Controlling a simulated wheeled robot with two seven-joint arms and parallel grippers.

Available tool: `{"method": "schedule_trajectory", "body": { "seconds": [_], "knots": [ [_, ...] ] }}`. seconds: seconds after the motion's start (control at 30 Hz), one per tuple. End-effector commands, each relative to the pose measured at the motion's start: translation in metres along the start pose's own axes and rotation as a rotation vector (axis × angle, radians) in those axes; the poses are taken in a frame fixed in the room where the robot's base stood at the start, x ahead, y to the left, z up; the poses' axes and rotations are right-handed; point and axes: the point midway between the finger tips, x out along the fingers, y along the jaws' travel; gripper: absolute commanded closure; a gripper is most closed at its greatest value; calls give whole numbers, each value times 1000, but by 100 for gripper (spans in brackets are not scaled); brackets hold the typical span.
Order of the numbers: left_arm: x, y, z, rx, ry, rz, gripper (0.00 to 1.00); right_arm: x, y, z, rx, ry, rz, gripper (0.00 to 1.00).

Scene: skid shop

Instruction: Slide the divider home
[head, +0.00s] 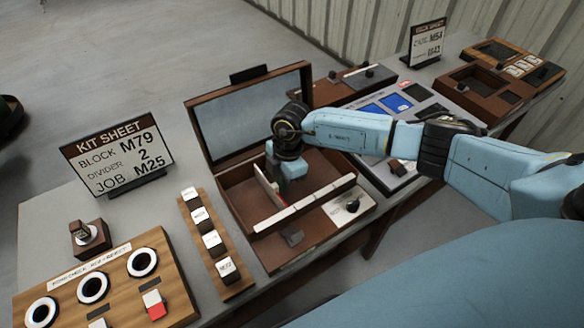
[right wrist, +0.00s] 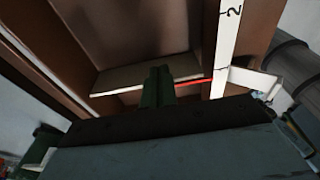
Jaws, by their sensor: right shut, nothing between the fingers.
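An open brown box (head: 236,206) stands on the bench with its lid raised. A thin white divider (head: 266,186) with a red edge stands inside it. The divider also shows in the right wrist view (right wrist: 140,76), with a red line running towards a white strip marked 2 (right wrist: 230,30). This white strip (head: 305,204) lies along the box's front rim. My right gripper (head: 291,170) is shut and empty, low in the box just right of the divider. Its fingers (right wrist: 158,85) overlap the divider in the wrist view; contact is unclear. My left gripper is out of view.
A kit sheet (head: 118,155) reads block M79, divider 2, job M25. A wooden rack of labelled blocks (head: 211,240) stands left of the box, and a panel with ring dials (head: 93,288) is front left. A panel with blue screens (head: 385,108) and a brown tray (head: 480,85) are at right.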

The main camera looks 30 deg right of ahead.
Motion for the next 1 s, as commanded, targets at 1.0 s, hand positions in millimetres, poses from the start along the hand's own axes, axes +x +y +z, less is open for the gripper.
{"method": "schedule_trajectory", "body": {
  "seconds": [1.0],
  "knots": [
    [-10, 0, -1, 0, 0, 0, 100, 4, 0, -29, 1, 1, 0, 100]
  ]
}}
